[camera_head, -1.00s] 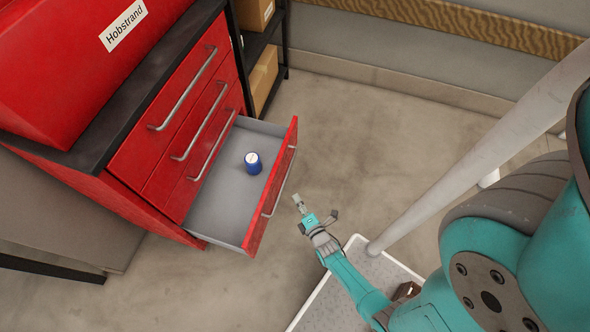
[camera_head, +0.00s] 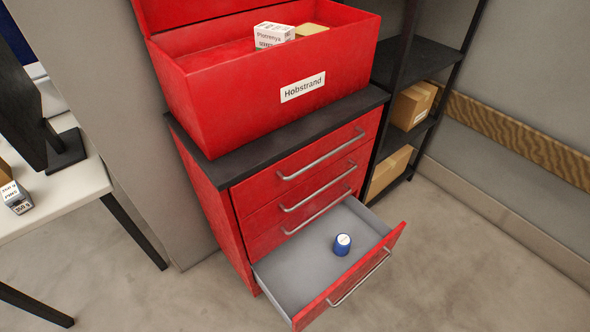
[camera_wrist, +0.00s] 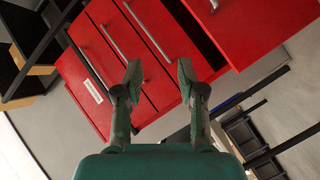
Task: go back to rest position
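My gripper (camera_wrist: 158,80) shows in the wrist view with its two fingers spread apart and nothing between them. It is not in the head view now. In the wrist view, the red drawer cabinet (camera_wrist: 150,50) lies tilted beyond the fingers, which do not appear to touch it.
An open red box (camera_head: 240,100) labelled Hobstrand sits on top. A black shelf (camera_head: 415,65) with cartons stands right; a white table (camera_head: 60,205) stands left. Floor at right is clear.

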